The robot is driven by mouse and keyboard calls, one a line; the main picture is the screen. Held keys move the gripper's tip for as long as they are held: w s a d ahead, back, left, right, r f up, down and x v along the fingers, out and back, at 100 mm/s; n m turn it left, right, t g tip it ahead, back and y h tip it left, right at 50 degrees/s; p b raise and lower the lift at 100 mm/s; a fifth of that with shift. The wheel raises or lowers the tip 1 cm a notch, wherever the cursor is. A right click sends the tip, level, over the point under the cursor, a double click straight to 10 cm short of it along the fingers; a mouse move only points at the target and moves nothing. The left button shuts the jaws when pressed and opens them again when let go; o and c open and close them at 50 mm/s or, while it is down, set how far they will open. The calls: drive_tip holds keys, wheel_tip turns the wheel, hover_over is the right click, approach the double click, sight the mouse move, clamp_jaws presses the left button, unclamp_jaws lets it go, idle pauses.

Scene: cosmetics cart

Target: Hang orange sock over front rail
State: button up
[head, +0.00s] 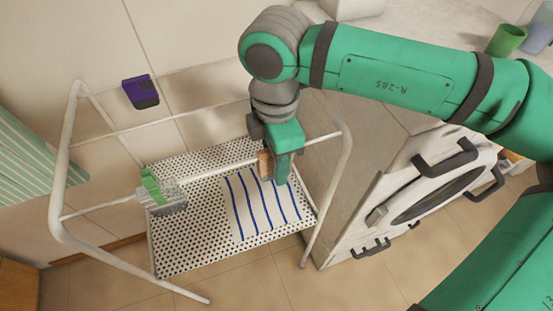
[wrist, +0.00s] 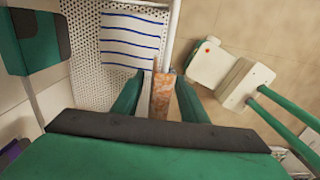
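The orange-brown sock (head: 264,163) lies at the front rail (head: 225,168) of the white rack, right of the rail's middle, and appears draped over it. My gripper (head: 285,180) is at the rail beside the sock, pointing down. In the wrist view the sock (wrist: 162,95) lies between the two fingers of my gripper (wrist: 160,85), in line with the rail (wrist: 170,45). Narrow gaps seem to show between the sock and the fingers, so the gripper looks open around it. The sock's lower part is partly hidden.
A purple item (head: 141,92) hangs on the back rail. A blue-striped cloth (head: 256,203) lies on the perforated shelf (head: 185,245). A white front-loading machine (head: 380,190) stands close on the right.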

wheel_tip(320, 180, up, 11)
drive_tip(key=shift+f, duration=0.1)
idle(0.6)
